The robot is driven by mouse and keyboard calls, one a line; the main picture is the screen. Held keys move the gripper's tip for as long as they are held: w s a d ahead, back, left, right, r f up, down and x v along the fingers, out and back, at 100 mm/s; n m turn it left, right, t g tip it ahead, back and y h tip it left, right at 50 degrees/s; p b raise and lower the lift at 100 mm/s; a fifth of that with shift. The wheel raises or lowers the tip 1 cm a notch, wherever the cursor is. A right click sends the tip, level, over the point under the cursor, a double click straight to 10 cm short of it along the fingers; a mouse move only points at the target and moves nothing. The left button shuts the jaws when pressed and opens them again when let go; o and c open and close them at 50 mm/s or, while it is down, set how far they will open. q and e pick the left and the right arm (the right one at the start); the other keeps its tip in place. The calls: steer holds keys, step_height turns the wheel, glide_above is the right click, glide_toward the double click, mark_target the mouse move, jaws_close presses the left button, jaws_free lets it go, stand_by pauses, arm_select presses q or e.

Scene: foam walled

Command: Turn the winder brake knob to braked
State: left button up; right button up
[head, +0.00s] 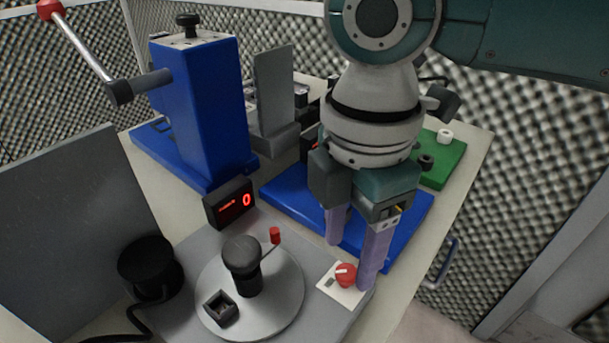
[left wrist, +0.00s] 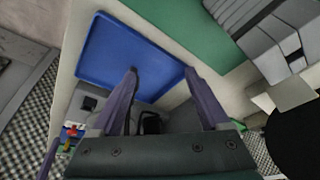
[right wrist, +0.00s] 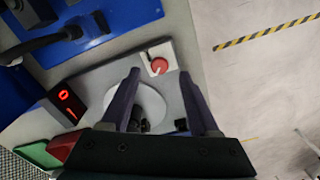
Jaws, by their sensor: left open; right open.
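The winder brake knob (head: 345,274) is a red round knob with a pale pointer, on a white plate (head: 333,290) at the right edge of the grey winder base (head: 190,245). My right gripper (head: 351,266) is open, pointing down close by the knob; one finger stands just right of it. In the right wrist view the knob (right wrist: 159,66) shows beyond and between the open fingertips (right wrist: 159,74), with no visible grip on it. My left gripper (left wrist: 160,70) is open and empty over the table; it is outside the head view.
The winder has a round grey disc (head: 290,285), a black central knob (head: 242,253) and a small red crank handle (head: 275,235).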

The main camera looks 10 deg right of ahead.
mark_target(346, 272)
steer(key=shift+f, duration=1.75)
steer(key=shift+c, duration=0.4)
jaws_close()
